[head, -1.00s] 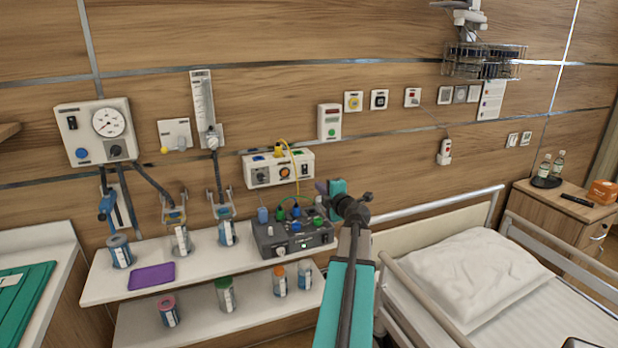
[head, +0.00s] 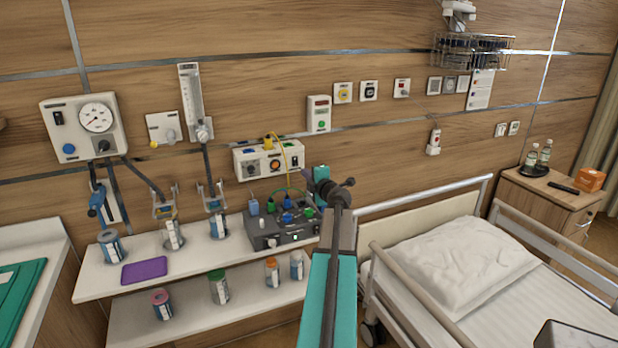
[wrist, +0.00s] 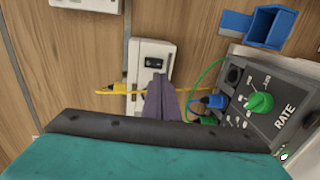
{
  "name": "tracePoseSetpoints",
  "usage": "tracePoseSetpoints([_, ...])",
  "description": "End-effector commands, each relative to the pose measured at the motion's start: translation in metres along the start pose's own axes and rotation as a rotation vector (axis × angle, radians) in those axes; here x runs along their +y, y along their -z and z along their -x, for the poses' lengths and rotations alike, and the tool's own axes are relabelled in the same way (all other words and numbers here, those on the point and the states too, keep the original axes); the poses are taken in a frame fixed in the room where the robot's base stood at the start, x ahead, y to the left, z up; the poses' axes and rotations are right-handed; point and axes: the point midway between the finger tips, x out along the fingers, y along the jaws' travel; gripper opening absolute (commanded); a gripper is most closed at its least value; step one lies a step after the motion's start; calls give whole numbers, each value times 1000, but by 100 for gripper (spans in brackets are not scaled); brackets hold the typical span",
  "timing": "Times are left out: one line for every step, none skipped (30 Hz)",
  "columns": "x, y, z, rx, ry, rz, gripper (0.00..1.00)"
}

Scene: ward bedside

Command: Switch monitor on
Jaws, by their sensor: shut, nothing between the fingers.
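No screen labelled as a monitor shows, and I cannot tell which device is meant. My gripper (head: 309,182) is shut and empty, just right of the unit in the head view. In the wrist view its purple fingers (wrist: 159,84) point at the unit near the switch; contact cannot be told.
A grey device (head: 292,236) with coloured knobs stands on the shelf (head: 200,255) below my gripper; its green RATE knob (wrist: 260,102) is close at right in the wrist view. The bed (head: 450,250) is at right.

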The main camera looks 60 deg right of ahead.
Motion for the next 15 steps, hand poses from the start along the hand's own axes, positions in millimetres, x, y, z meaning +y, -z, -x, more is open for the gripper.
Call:
tracePoseSetpoints([1, -1, -7, 1, 1, 0, 0])
tracePoseSetpoints([1, -1, -10, 1, 1, 0, 0])
tracePoseSetpoints([1, 0, -14, 1, 1, 0, 0])
tracePoseSetpoints([1, 0, -17, 1, 1, 0, 0])
tracePoseSetpoints([1, 0, -20, 1, 1, 0, 0])
tracePoseSetpoints([1, 0, -23, 1, 1, 0, 0])
tracePoseSetpoints([1, 0, -26, 1, 1, 0, 0])
tracePoseSetpoints([1, -1, -29, 1, 0, 0, 0])
tracePoseSetpoints([1, -1, -33, 0, 0, 0, 0])
tracePoseSetpoints([1, -1, -36, 0, 0, 0, 0])
tracePoseSetpoints([1, -1, -38, 0, 0, 0, 0])
tracePoseSetpoints([1, -1, -42, 0, 0, 0, 0])
tracePoseSetpoints([1, -1, -45, 0, 0, 0, 0])
tracePoseSetpoints([1, -1, -47, 0, 0, 0, 0])
tracePoseSetpoints([1, -1, -51, 0, 0, 0, 0])
